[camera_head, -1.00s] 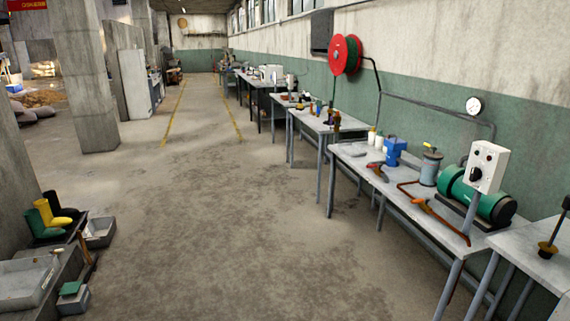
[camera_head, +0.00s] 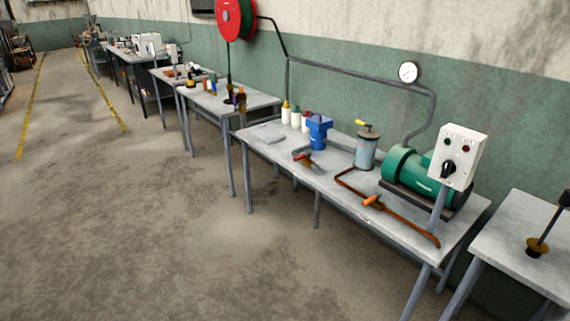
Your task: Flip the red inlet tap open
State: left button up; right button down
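A copper-brown pipe (camera_head: 408,225) runs along the front of the workbench (camera_head: 285,165) in the head view. A small orange-red handle (camera_head: 371,201) sits on this pipe and looks like the inlet tap; its exact setting is too small to tell. A separate red-and-brown item (camera_head: 303,156) lies further left on the bench, and I cannot tell what it is. A grey canister (camera_head: 366,152) with a yellow lever (camera_head: 363,123) stands behind the pipe. Neither of my grippers is in view.
A green motor-like cylinder (camera_head: 415,172) and a white switch box (camera_head: 458,157) on a post stand at the bench's right. A blue device (camera_head: 318,131) and white bottles (camera_head: 295,118) stand at the back. Another table (camera_head: 520,235) is at right. The floor (camera_head: 150,220) in front is clear.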

aim_at(309, 154)
jog(key=i+j+z, duration=0.45)
jog(key=i+j, duration=0.75)
jog(key=i+j+z, duration=0.15)
jog(key=i+j, duration=1)
